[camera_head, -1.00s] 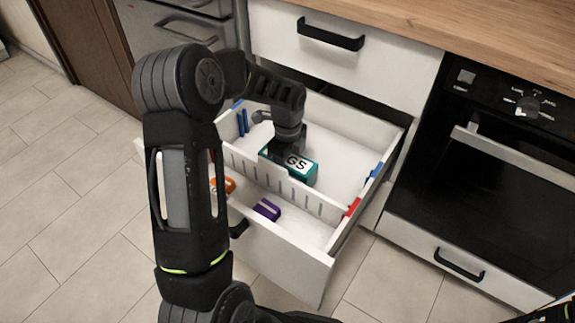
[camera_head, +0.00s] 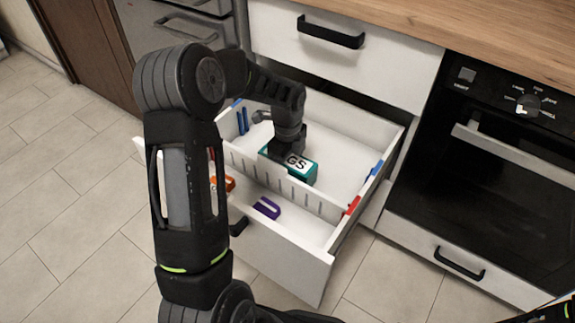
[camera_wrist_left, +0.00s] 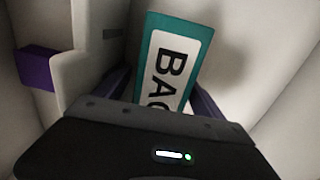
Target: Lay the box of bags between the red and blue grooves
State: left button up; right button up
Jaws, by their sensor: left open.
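The box of bags (camera_head: 304,168) is teal with a white lettered label. It sits in the open drawer's rear compartment, behind the slotted divider (camera_head: 290,190). My left gripper (camera_head: 284,153) is over it from above and hides part of it. In the left wrist view the box (camera_wrist_left: 201,35) lies between the open fingers; whether they touch it, I cannot tell. Blue groove marks (camera_head: 375,170) and red groove marks (camera_head: 352,206) show on the right drawer wall. Blue marks (camera_head: 241,122) also show at the left. My right gripper is not in view.
A purple piece (camera_head: 267,208) and an orange piece (camera_head: 229,183) lie in the front compartment. The purple piece also shows in the left wrist view (camera_wrist_left: 37,67). The rear compartment's right floor is clear. A closed drawer (camera_head: 350,60) is above; an oven (camera_head: 490,150) stands right.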

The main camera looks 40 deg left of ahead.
pick_arm(q)
jog(key=shift+r+p, duration=1.25)
jog(key=shift+r, duration=2.7)
